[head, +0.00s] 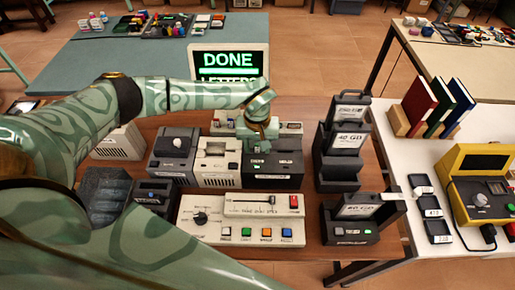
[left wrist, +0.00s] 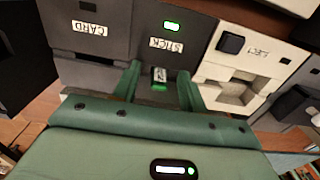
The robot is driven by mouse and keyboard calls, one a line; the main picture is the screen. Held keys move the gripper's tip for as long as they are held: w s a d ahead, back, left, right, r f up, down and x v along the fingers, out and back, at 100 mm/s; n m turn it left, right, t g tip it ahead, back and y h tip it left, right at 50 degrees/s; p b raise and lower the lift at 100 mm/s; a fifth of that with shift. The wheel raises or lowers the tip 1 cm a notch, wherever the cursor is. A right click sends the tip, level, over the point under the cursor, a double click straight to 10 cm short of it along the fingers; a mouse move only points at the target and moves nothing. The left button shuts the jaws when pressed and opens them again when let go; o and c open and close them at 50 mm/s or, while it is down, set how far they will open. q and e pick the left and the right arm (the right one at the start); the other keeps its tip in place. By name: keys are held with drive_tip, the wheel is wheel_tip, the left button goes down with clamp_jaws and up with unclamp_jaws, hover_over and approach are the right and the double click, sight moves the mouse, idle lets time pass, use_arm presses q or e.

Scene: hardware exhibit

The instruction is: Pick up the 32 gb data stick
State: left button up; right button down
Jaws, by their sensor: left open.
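The data stick (left wrist: 159,75) is small, with a pale label and a green end. It sticks out of the front of a dark reader (left wrist: 170,30) marked STICK, under a lit green light. Its label is too small to read. My left gripper (left wrist: 159,88) is open, with one green finger on each side of the stick; I cannot tell whether either touches it. In the head view my left gripper (head: 257,140) is over the dark reader (head: 273,170), and I cannot make out the stick there. My right gripper is not in view.
A beige control panel (head: 240,220) with coloured buttons stands in front of the reader. A pale drive unit (head: 217,165) is left of it. Dark drive docks (head: 340,150) stand to the right. A monitor (head: 229,62) reading DONE is behind. A white table (head: 455,150) is at right.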

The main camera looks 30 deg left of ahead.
use_arm(q)
clamp_jaws()
